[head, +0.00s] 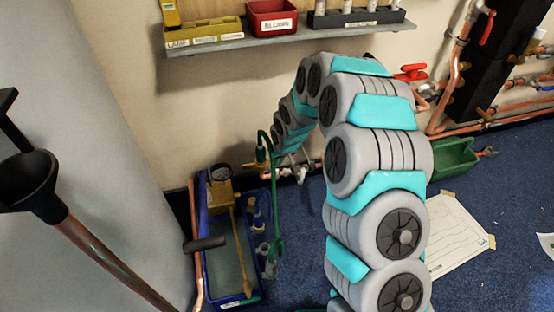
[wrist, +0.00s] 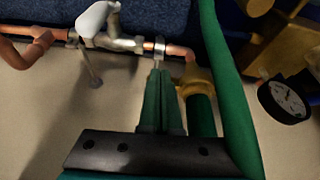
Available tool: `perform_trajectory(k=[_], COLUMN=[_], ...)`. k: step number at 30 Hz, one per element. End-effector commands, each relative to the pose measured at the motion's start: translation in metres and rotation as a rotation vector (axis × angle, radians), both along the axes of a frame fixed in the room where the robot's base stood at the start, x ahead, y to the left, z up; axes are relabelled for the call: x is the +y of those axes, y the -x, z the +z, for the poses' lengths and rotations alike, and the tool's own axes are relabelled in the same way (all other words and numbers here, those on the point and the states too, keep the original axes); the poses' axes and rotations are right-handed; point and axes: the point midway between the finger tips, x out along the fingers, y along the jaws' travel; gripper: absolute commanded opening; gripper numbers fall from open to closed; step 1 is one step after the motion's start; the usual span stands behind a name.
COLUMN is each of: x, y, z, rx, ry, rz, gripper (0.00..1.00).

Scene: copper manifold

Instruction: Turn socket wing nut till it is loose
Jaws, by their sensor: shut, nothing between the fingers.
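In the wrist view, a pale wing-shaped piece (wrist: 97,17) sits on a silver fitting (wrist: 118,42) in the copper pipe line. It may be the socket wing nut; I cannot tell for certain. My gripper (wrist: 158,72) has its green fingers together and empty. The fingertips are just below a silver clip (wrist: 159,46) on the pipe, to the right of the pale piece and apart from it. In the head view, the silver fitting (head: 299,170) shows small near the wall base, and my arm and a green hose hide much of the gripper.
A brass fitting (wrist: 194,84) with a green hose (wrist: 226,75) stands close right of my fingers. A gauge (wrist: 286,101) is farther right. A blue tray (head: 204,240) with tools lies on the floor. A shelf (head: 235,43) hangs above; a green bin (head: 455,158) is at right.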

Motion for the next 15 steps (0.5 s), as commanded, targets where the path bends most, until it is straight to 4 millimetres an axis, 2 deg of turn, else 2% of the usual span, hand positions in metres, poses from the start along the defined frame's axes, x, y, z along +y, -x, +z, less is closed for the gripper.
perform_trajectory(k=[15], x=[0.001], y=[-0.018], z=[0.000], rx=[-0.002], ry=[-0.001], rz=[0.035], gripper=[0.00])
